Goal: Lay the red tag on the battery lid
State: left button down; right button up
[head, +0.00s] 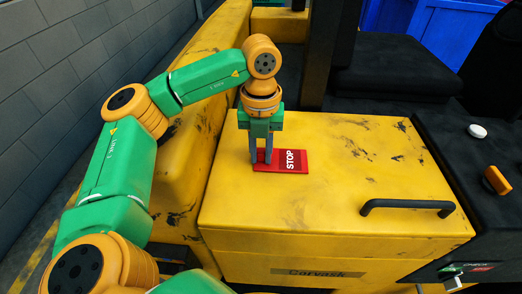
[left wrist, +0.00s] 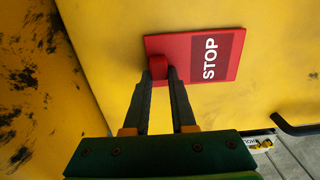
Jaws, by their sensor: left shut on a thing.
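The red tag (head: 299,168) with a dark panel reading STOP lies flat over the yellow battery lid (head: 340,190), near its left side. It also shows in the left wrist view (left wrist: 225,60). I cannot tell for sure whether the tag touches the lid. My left gripper (head: 261,159) points down at the tag's left end. In the left wrist view its fingers (left wrist: 163,75) are shut on the tag's raised red grip. My right gripper is not in view.
A black handle (head: 408,206) stands up from the lid at the right front. A black console with a white button (head: 477,131) and an orange knob (head: 497,180) is at the right. A black seat (head: 395,80) is behind. The middle of the lid is clear.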

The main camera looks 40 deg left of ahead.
pick_arm(q)
jog(key=shift+f, duration=0.2)
jog(key=c, duration=0.7)
grip_release()
jog(key=shift+r, duration=0.1)
jog(key=shift+c, duration=0.2)
jog(key=shift+r, duration=0.1)
jog(key=shift+r, duration=0.25)
notch_tip(320, 180, up, 4)
jog(key=shift+w+f, duration=0.1)
jog(key=shift+f, duration=0.15)
notch_tip(320, 180, up, 8)
jog(key=p, duration=0.3)
